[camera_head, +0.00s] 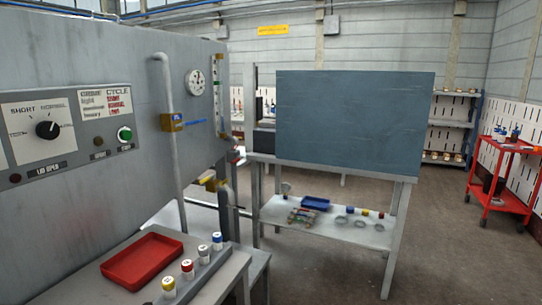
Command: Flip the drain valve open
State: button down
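No label marks which valve is the drain valve. A brass valve body with a blue handle (177,121) sits on the grey vertical pipe (165,75) at the front of the large grey machine. A yellow-handled valve (208,183) sits lower and to the right, near a grey pipe at the machine's right end. Its handle looks roughly horizontal, but it is too small to tell its exact position. My gripper is not in this view.
A control panel (45,125) with a black knob and green button is at left. Below, a grey bench (100,285) holds a red tray (142,261) and several capped cylinders. A dark-panelled table (355,120) stands right, with open floor beyond and a red cart (503,190).

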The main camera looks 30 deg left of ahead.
aim_at(239, 158)
jog(key=z, duration=0.1)
jog(key=i, duration=1.8)
jog(key=u, duration=0.7)
jog(key=i, duration=0.95)
jog(key=u, duration=1.5)
jog(key=i, duration=0.7)
jog(key=u, duration=0.7)
